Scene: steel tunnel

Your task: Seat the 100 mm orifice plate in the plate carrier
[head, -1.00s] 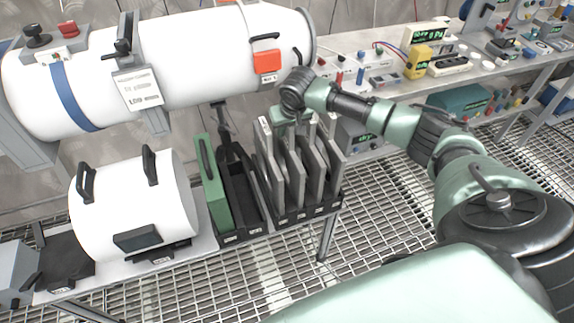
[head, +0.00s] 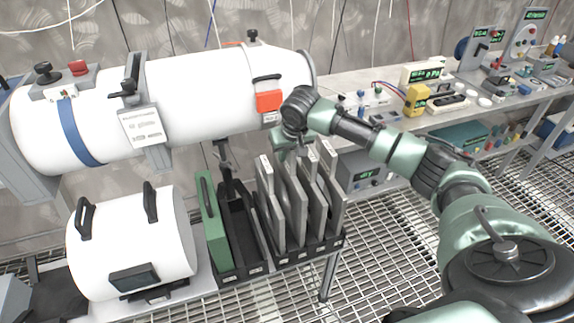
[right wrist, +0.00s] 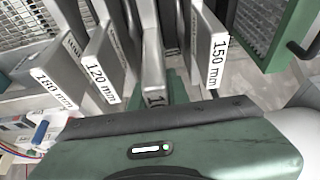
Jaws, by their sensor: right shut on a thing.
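A rack of grey plates (head: 270,205) stands upright on the low bench. In the right wrist view, plate labels read 150 mm (right wrist: 217,62), 120 mm (right wrist: 103,78) and 160 mm (right wrist: 52,88). My right gripper (head: 297,151) is over the rack, shut on the grey plate (right wrist: 152,62) between the 150 mm and 120 mm ones. That plate's label is mostly hidden by my gripper; only a leading 1 shows. A grey collar (head: 157,157) with a lever and placard on the white tube may be the plate carrier; I cannot tell. My left gripper is not in view.
The large white tube (head: 205,90) is behind and above the rack. A green plate (head: 212,222) and an empty black slot (head: 237,235) are left of the grey plates. A white drum (head: 130,240) sits further left. Instruments crowd the right bench (head: 350,98).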

